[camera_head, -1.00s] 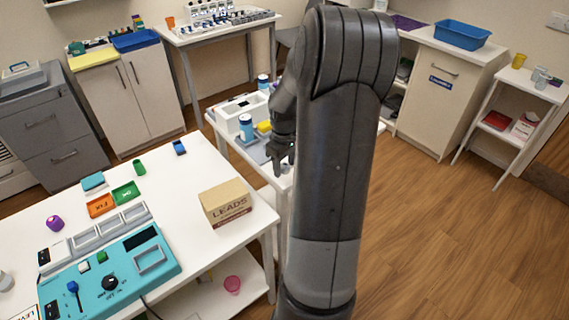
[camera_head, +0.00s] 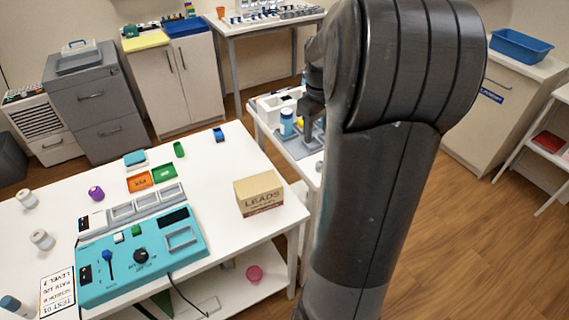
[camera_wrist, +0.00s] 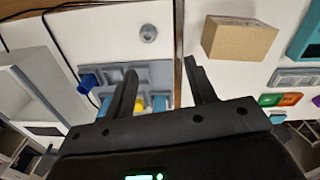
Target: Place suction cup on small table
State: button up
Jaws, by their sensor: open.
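My gripper (camera_head: 309,128) is over the tray end of a white side table (camera_head: 262,127), beside a blue-capped bottle (camera_head: 287,122). In the wrist view my gripper (camera_wrist: 160,66) is open, with nothing seen between its fingers. A small round grey piece (camera_wrist: 148,33) lies on the white table top beyond the fingers; it may be the suction cup, but I cannot be sure. My arm hides part of this table in the head view. I cannot tell which table is the small table.
A grey tray (camera_wrist: 110,75) with several items lies below my gripper. Cabinets stand behind. Wooden floor (camera_head: 455,245) is open at the right.

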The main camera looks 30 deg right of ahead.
jog(key=s+a+r+t+h, duration=0.1)
jog(key=s+a+r, duration=0.2)
jog(key=a, duration=0.5)
jog(key=s+a+r+t, duration=0.1)
jog(key=s+a+r, duration=0.25)
jog(key=a, duration=0.35)
jog(key=s+a+m+t+y, duration=0.1)
jog(key=s+a+m+t, duration=0.1)
jog(key=s+a, duration=0.8)
jog(key=shift+r+t, duration=0.25)
jog(key=shift+t, duration=0.45)
